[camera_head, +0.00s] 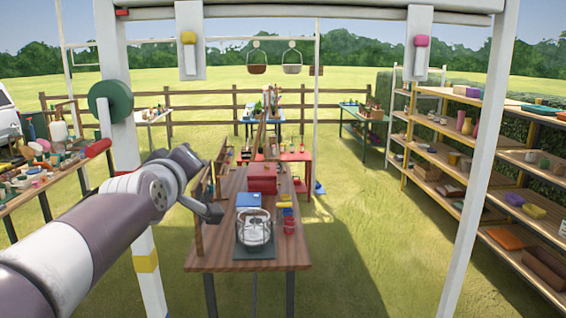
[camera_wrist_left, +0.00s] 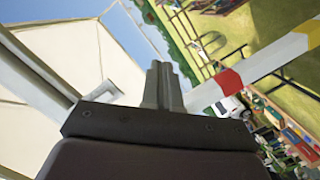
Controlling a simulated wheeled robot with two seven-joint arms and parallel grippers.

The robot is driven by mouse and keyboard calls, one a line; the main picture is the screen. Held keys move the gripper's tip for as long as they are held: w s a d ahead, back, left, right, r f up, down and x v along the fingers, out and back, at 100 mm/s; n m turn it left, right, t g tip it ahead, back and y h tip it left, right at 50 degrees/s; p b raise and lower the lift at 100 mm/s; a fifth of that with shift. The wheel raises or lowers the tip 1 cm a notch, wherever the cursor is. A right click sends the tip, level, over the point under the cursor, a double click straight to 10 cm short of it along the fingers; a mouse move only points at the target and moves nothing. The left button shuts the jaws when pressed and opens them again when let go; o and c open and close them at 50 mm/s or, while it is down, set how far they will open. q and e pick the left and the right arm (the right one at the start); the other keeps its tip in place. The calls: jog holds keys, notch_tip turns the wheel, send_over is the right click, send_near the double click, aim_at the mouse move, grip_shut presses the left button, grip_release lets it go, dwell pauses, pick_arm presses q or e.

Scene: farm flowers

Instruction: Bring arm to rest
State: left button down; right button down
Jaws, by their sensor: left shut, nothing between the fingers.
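My left arm reaches in from the left in the head view, and its gripper (camera_head: 209,212) is beside the left edge of the wooden table (camera_head: 220,255). In the left wrist view the two fingers of my left gripper (camera_wrist_left: 160,75) are pressed together with nothing between them. My right gripper shows in neither view.
A wire-framed glass vessel (camera_head: 254,228) stands on a dark mat, with a blue box (camera_head: 248,200) and a red box (camera_head: 262,178) behind. White frame posts (camera_head: 125,130) stand close to my left arm. Shelves (camera_head: 490,190) stand right. Grass between is clear.

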pick_arm(q)
jog(key=s+f+m+g, duration=0.35)
jog(key=f+g, duration=0.25)
jog(key=f, duration=1.3)
jog(key=s+f+m+g+b, duration=0.1)
jog(key=s+f+m+g, duration=0.4)
jog(key=s+f, duration=1.7)
jog(key=f+g, duration=0.1)
jog(key=g, duration=0.3)
jog(key=shift+s+f, duration=0.2)
jog(key=shift+f, duration=0.05)
jog(key=shift+m, duration=0.25)
